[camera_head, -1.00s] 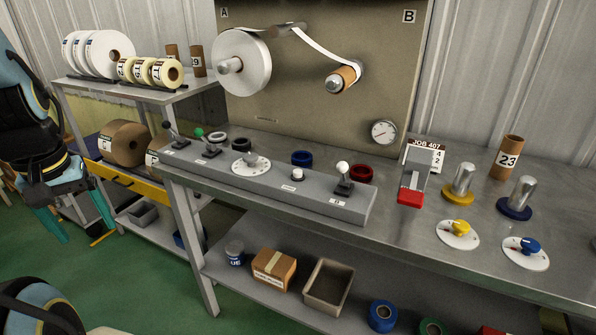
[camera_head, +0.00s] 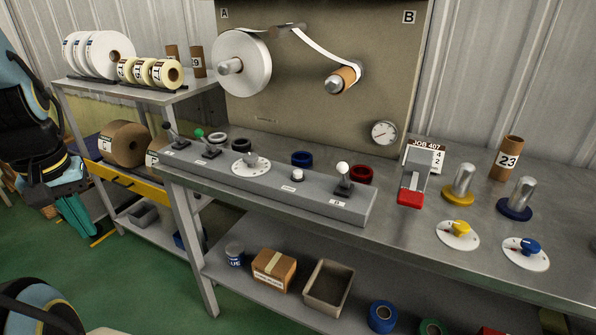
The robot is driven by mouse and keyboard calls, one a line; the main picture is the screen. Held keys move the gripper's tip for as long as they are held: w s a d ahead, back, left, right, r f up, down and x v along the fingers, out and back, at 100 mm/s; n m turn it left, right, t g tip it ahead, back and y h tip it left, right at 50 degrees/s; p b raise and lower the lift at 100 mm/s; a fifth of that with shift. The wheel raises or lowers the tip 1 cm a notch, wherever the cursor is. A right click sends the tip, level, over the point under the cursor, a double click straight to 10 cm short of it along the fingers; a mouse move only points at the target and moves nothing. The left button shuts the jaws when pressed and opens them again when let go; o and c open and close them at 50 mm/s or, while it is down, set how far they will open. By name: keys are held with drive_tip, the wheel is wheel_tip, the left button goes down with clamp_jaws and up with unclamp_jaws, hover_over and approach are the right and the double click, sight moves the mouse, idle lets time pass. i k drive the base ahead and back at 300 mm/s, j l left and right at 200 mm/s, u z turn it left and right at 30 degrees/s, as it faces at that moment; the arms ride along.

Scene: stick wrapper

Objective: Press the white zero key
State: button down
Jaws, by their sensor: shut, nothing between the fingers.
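The white key (camera_head: 297,174) is a small round button on top of the long grey console (camera_head: 325,197), in its middle. A small label sits on the console's front below it; its writing is too small to read. My gripper (camera_head: 83,236), with teal fingers, hangs at the far left in front of the side shelf. Its fingers are together and empty, pointing down. It is well to the left of the key and touches nothing that I can see.
On the console, a white dial (camera_head: 251,165) stands left of the key and a white-knobbed lever (camera_head: 343,178) right of it. A red-handled device (camera_head: 410,197) stands further right. Levers (camera_head: 210,145) rise at the console's left end.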

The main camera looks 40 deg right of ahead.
sight(297, 174)
drive_tip(key=i+z, duration=0.15)
drive_tip(key=z, duration=0.2)
drive_tip(key=i+z, duration=0.15)
drive_tip(key=z, duration=0.2)
drive_tip(key=i+j+z, duration=0.1)
drive_tip(key=z, duration=0.3)
